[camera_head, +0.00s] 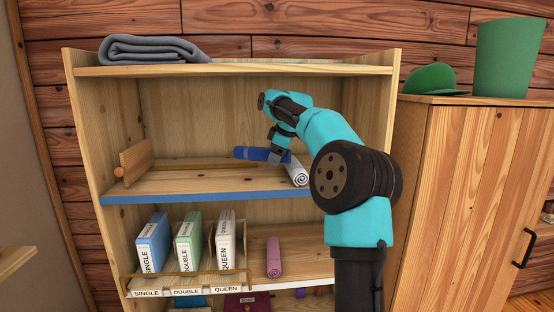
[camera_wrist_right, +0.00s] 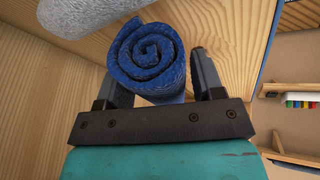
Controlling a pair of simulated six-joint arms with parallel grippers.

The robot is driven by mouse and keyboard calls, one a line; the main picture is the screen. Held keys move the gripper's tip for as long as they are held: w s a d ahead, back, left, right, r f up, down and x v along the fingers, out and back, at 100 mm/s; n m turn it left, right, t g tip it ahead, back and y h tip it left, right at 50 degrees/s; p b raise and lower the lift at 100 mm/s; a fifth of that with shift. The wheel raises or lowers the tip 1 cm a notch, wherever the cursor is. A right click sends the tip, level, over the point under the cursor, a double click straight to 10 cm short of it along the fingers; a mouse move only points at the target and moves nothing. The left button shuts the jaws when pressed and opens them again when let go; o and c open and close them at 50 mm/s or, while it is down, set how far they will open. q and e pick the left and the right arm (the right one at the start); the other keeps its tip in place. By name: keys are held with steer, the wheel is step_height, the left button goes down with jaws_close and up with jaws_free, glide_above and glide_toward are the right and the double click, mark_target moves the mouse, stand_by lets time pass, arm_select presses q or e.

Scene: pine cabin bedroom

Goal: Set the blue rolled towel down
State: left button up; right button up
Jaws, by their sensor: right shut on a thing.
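The blue rolled towel (camera_head: 252,154) is in my right gripper (camera_head: 278,156), inside the shelf unit's upper compartment, over the blue-edged shelf (camera_head: 190,183). In the right wrist view the blue rolled towel (camera_wrist_right: 147,55) shows its spiral end between the two fingers of my right gripper (camera_wrist_right: 155,75). Whether its underside touches the shelf, I cannot tell. A white rolled towel (camera_head: 297,173) lies close beside it on the right; it shows as a pale roll (camera_wrist_right: 85,12) at the top left of the wrist view. My left gripper is not in view.
A wooden divider (camera_head: 135,162) stands at the shelf's left, with bare shelf to its right. Below are labelled boxes (camera_head: 188,240) and a pink roll (camera_head: 273,257). A folded grey towel (camera_head: 152,49) lies on top. A cabinet (camera_head: 460,190) stands at right.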

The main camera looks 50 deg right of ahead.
steer(key=shift+f, duration=0.6)
steer(key=o, duration=0.9)
steer(key=shift+f, duration=0.1)
steer(key=shift+o, duration=0.2)
steer(key=v, duration=0.5)
steer(key=s+a, duration=0.1)
steer(key=s, duration=1.1)
steer(key=shift+a, duration=0.1)
